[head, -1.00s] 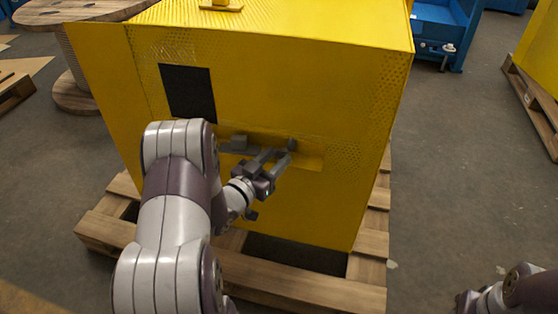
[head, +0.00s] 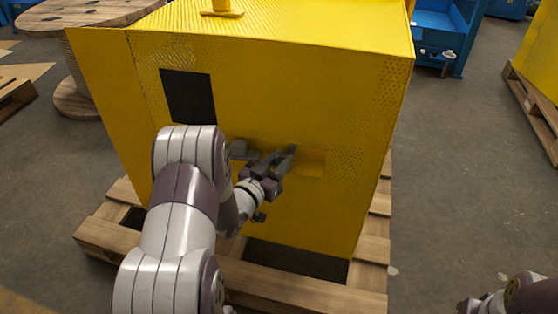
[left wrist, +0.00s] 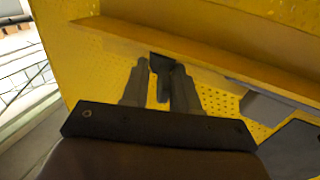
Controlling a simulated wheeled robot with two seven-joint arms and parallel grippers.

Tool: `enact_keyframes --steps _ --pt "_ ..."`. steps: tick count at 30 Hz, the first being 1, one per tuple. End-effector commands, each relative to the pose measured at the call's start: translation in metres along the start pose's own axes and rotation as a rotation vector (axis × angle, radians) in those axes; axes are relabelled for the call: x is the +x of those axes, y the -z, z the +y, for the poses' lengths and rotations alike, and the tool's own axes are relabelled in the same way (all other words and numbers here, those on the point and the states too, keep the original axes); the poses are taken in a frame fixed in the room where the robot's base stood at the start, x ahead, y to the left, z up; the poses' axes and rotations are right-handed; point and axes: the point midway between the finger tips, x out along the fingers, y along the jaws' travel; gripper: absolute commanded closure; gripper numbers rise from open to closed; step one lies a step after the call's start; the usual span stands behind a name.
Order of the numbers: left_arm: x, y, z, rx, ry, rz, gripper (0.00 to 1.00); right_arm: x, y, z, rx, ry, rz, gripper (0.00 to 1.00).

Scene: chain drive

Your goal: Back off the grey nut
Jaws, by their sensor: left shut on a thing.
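My left gripper (head: 283,156) is at the recessed slot in the front of the yellow housing. Its fingers are shut on a small dark grey piece, which I take to be the grey nut. In the left wrist view the gripper (left wrist: 161,75) points at the yellow wall, and the nut (left wrist: 161,64) shows between and just beyond the fingertips. In the head view the fingers mostly hide the nut. My right gripper (head: 466,304) is only partly in view at the bottom right, away from the housing; its jaw state cannot be made out.
The yellow housing (head: 310,90) stands on a wooden pallet (head: 300,290). A grey block (head: 238,148) sits in the slot left of my fingers. A yellow ledge (left wrist: 215,60) runs close above the fingertips. A black panel (head: 188,96) is on the front face. Floor right of the pallet is clear.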

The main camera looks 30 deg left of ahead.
Motion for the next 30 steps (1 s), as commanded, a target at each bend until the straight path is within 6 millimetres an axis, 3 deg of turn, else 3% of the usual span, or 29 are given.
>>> enact_keyframes --steps 8,30 --pt "0.001 0.0 0.008 -0.002 0.183 -0.004 1.0 -0.008 0.001 0.0 0.0 0.0 0.0 0.57" --pt "0.01 -0.001 0.023 0.0 0.885 -0.005 1.0 -0.021 0.003 0.0 0.0 0.0 0.0 0.57"
